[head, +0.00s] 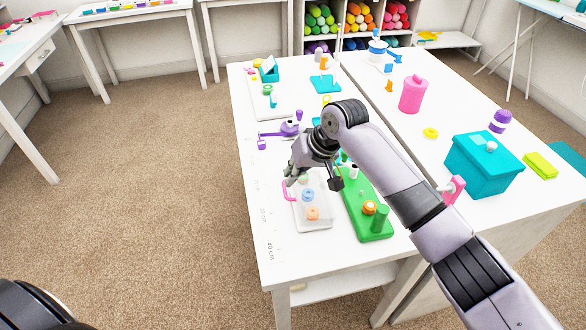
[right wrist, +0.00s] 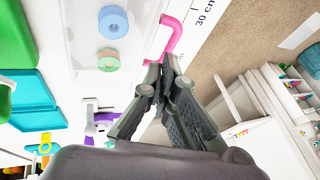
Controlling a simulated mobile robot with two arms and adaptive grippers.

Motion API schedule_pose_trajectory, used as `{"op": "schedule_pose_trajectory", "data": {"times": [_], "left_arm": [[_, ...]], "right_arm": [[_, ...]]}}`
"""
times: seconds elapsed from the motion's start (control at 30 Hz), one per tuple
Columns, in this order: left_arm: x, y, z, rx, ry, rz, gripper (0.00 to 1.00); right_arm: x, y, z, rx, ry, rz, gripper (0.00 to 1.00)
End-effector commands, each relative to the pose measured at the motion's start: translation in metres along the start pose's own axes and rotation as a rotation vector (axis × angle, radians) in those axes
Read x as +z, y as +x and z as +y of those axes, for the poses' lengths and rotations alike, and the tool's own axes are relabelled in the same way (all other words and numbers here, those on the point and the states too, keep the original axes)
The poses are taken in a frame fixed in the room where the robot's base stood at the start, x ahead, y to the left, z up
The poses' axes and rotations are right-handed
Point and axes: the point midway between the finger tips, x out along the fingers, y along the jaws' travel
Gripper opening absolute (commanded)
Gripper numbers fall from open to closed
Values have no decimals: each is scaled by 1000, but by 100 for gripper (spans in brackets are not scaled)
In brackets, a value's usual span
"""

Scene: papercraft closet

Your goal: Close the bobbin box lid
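The bobbin box (head: 318,222) is a pale, see-through case near the left front edge of the table, with a pink handle (head: 287,192) on its left side. A blue bobbin (head: 308,194) and an orange one (head: 313,213) show in it; a green one (right wrist: 108,59) also shows in the right wrist view. I cannot tell how far its lid is open. My right gripper (head: 290,179) is low at the handle's far end. In the right wrist view its fingertips (right wrist: 166,66) meet, seemingly empty, beside or touching the pink handle (right wrist: 174,38). My left gripper is not visible.
A green board (head: 375,226) with pegs stands right of the box. A purple device (head: 290,128) lies beyond it. A teal box (head: 484,166) and a pink bottle (head: 413,95) stand farther right. The table strip left of the box is clear, with printed ruler marks.

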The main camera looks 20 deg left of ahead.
Motion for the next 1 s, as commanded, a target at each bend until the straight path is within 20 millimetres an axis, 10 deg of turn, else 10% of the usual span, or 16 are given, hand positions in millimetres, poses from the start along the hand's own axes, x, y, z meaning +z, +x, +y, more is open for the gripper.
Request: {"op": "schedule_pose_trajectory", "data": {"times": [0.47, 1.0], "left_arm": [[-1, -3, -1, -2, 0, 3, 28], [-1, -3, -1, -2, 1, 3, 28]], "right_arm": [[-1, -7, 0, 0, -1, 2, 0], [0, -106, 0, 0, 0, 1, 0]]}}
